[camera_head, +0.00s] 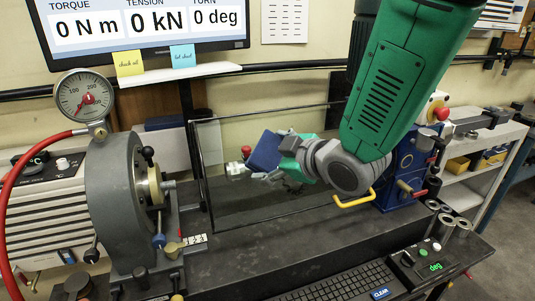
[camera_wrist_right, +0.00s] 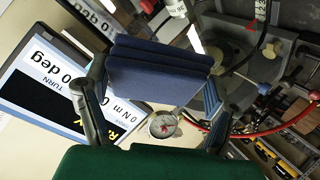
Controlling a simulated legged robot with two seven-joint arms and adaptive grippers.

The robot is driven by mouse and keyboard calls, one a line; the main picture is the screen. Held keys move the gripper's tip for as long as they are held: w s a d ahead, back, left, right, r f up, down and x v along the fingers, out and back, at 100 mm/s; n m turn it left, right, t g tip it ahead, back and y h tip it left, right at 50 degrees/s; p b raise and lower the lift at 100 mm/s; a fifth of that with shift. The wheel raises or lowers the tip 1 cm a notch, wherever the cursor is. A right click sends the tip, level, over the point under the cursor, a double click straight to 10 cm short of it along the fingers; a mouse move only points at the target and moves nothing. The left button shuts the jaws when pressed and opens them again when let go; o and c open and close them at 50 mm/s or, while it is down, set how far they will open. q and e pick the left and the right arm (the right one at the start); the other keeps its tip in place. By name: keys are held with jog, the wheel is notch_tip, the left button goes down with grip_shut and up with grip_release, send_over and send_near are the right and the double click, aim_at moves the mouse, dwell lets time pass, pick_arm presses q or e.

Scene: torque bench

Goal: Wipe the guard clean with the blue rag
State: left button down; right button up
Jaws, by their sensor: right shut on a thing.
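The guard (camera_head: 232,200) is a clear panel with a thin dark frame, standing over the bench behind the front edge; a yellow handle (camera_head: 355,200) sits at its lower right. The blue rag (camera_head: 264,152) is a folded dark blue pad, in front of the panel's upper middle in the head view. It also shows large in the right wrist view (camera_wrist_right: 155,72). My right gripper (camera_head: 273,161) is shut on the rag, its fingers (camera_wrist_right: 152,95) on either side of it. I cannot tell if the rag touches the panel. My arm hides the panel's right part. My left gripper is not in view.
A grey machine head (camera_head: 115,190) with a dial gauge (camera_head: 84,96) and red hose stands at left. A blue tailstock unit (camera_head: 398,165) stands at right. A monitor (camera_head: 140,30) hangs above. A keyboard (camera_head: 340,283) and button box (camera_head: 425,262) lie in front.

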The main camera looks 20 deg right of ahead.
aim_at(267, 152)
jog(key=shift+s+r, duration=0.25)
jog(key=shift+s, duration=0.05)
jog(key=shift+s+r, duration=1)
jog(key=shift+s, duration=0.25)
jog(key=shift+w+f, duration=0.1)
jog(key=shift+w, duration=0.1)
jog(key=w+f, duration=0.1)
jog(key=w+b, duration=0.1)
jog(key=w, duration=0.1)
jog(key=w+f, duration=0.1)
jog(key=shift+w+f+b, duration=0.3)
jog(key=shift+f, duration=0.05)
jog(key=shift+w+f, duration=0.35)
jog(key=shift+w, duration=0.45)
jog(key=shift+w+f+b, duration=0.5)
jog(key=shift+w+b, duration=0.1)
jog(key=shift+w, duration=0.05)
